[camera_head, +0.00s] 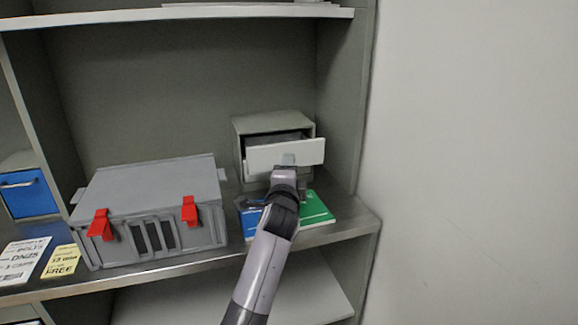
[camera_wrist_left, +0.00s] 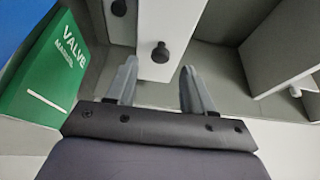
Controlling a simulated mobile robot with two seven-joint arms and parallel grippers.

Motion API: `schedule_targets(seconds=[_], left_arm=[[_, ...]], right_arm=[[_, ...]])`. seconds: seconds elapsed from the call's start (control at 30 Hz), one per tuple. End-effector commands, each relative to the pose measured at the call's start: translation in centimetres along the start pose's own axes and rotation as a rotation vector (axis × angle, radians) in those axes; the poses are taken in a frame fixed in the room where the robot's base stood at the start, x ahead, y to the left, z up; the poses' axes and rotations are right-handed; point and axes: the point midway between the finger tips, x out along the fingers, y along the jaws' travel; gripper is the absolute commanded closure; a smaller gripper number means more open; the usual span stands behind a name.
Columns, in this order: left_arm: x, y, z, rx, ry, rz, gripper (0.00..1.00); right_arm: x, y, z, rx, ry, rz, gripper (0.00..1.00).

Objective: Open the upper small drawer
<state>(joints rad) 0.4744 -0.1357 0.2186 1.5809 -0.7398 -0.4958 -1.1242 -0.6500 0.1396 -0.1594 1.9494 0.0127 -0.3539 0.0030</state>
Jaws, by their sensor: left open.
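The small grey drawer cabinet (camera_head: 268,122) stands on the shelf at the back right. Its upper small drawer (camera_head: 262,158) is pulled part way out, with a dark gap showing inside above its front. My left gripper (camera_head: 288,163) is at that drawer's front and hides its knob in the head view. In the left wrist view the gripper (camera_wrist_left: 160,75) is open, its two fingers apart on either side of the drawer front (camera_wrist_left: 153,25), whose black knob (camera_wrist_left: 160,52) shows between them. Another black knob (camera_wrist_left: 118,8) sits on a neighbouring face. My right gripper is not in view.
A green book (camera_head: 315,210) lies below the cabinet and also shows in the left wrist view (camera_wrist_left: 48,70). A grey toolbox (camera_head: 150,185) with red latches stands to the left. The cubby wall (camera_head: 347,90) rises close to the cabinet's right.

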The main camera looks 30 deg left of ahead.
Motion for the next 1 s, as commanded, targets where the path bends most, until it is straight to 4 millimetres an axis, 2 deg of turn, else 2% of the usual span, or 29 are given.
schedule_targets(seconds=[0.1, 0.3, 0.87, 1.0], left_arm=[[-1.4, 0.1, 0.0, 0.000, 0.001, 0.000, 0.48], [-2.5, 0.1, 0.0, 0.001, 0.000, 0.001, 0.48], [-2.7, 0.0, 0.0, 0.000, 0.001, 0.001, 0.48], [-3.3, 0.4, -0.7, -0.014, 0.032, 0.001, 0.48]], right_arm=[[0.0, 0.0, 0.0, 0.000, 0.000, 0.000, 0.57], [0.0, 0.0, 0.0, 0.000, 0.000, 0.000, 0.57], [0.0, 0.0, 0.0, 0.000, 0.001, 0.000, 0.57], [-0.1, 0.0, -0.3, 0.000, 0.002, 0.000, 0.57]])
